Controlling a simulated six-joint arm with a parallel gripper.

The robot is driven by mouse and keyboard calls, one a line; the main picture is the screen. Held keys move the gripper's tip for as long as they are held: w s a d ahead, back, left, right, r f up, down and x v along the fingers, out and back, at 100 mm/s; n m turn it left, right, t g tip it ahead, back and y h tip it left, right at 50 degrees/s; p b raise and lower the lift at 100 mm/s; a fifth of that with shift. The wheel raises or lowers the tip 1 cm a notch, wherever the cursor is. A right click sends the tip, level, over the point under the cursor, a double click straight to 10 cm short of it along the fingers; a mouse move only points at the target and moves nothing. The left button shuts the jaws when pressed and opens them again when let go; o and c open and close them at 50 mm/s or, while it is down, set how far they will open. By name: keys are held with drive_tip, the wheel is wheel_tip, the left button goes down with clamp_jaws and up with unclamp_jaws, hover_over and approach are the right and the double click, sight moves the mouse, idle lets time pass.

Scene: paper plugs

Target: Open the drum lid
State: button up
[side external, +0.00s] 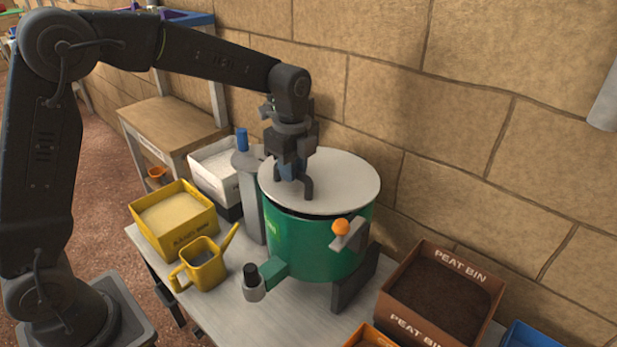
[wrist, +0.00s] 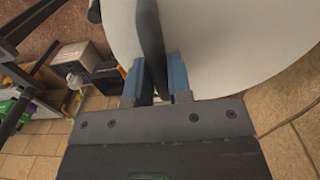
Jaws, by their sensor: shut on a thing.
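A green drum (side external: 310,240) stands on the table with a round pale grey lid (side external: 335,180) over its top. A dark gap shows under the lid's front edge, so the lid sits slightly raised or tilted there. My gripper (side external: 292,178) is above the left part of the lid, shut on the dark lid handle (side external: 307,187). In the wrist view the blue fingers (wrist: 158,82) close on both sides of the dark handle (wrist: 150,40), with the pale lid (wrist: 220,45) behind it. The far end of the handle is hidden by my gripper.
A yellow watering can (side external: 203,265) and a yellow bin (side external: 172,220) stand left of the drum. A grey cylinder with a blue top (side external: 247,190) is close behind-left. A brown peat bin (side external: 440,295) is at right. An orange-knobbed lever (side external: 341,228) juts from the drum's front.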

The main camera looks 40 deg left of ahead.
drive_tip(key=shift+w+r, duration=0.35)
drive_tip(key=shift+r, duration=0.4)
drive_tip(key=shift+w+r, duration=0.3)
drive_tip(key=shift+r, duration=0.4)
drive_tip(key=shift+w+r, duration=0.35)
drive_tip(key=shift+r, duration=0.4)
drive_tip(key=w+r, duration=0.4)
drive_tip(key=r, duration=0.1)
drive_tip(key=shift+r, duration=0.1)
drive_tip(key=shift+w+r, duration=0.1)
drive_tip(key=w+r, duration=0.4)
drive_tip(key=w, duration=0.1)
drive_tip(key=shift+w, duration=0.1)
